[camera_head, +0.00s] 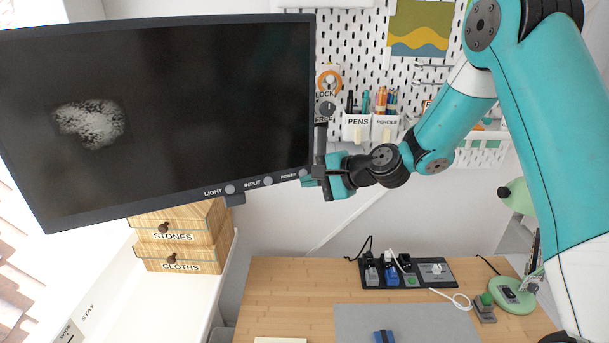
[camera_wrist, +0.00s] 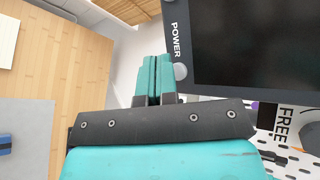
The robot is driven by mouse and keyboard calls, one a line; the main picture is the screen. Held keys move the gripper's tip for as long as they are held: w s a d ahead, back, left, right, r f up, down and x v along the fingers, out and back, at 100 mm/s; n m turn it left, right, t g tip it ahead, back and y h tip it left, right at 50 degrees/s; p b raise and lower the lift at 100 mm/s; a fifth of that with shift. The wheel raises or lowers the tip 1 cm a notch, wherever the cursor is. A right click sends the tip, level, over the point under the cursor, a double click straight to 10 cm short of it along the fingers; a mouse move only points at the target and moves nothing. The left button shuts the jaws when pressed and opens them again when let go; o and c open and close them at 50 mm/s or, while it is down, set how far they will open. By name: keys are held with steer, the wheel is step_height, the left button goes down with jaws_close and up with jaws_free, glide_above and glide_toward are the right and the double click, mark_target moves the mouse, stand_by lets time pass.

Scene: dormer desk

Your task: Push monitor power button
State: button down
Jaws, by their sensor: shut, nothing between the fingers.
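The monitor (camera_head: 180,110) fills the left of the head view, dark with a grey patch on its screen. Its lower bezel has round buttons labelled LIGHT (camera_head: 230,189), INPUT (camera_head: 268,181) and POWER (camera_head: 303,173). My gripper (camera_head: 312,181) is at the bezel's lower right corner, close to the POWER button. In the wrist view my gripper's teal fingers (camera_wrist: 155,75) are shut with nothing between them. There the grey POWER button (camera_wrist: 180,71) lies just right of the fingertips. I cannot tell whether they touch it.
A LOCK/FREE knob (camera_head: 325,108) sits beside the monitor's right edge. Pen and pencil cups (camera_head: 357,127) hang on the pegboard behind. Below is the wooden desk (camera_head: 290,290) with a power strip (camera_head: 408,273) and a grey mat (camera_head: 430,322). Drawers (camera_head: 180,240) stand under the monitor.

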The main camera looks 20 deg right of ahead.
steer(key=s, duration=0.2)
steer(key=s+b, duration=0.1)
steer(key=s, duration=0.3)
steer(key=shift+d+b, duration=0.35)
steer(key=shift+d, duration=0.05)
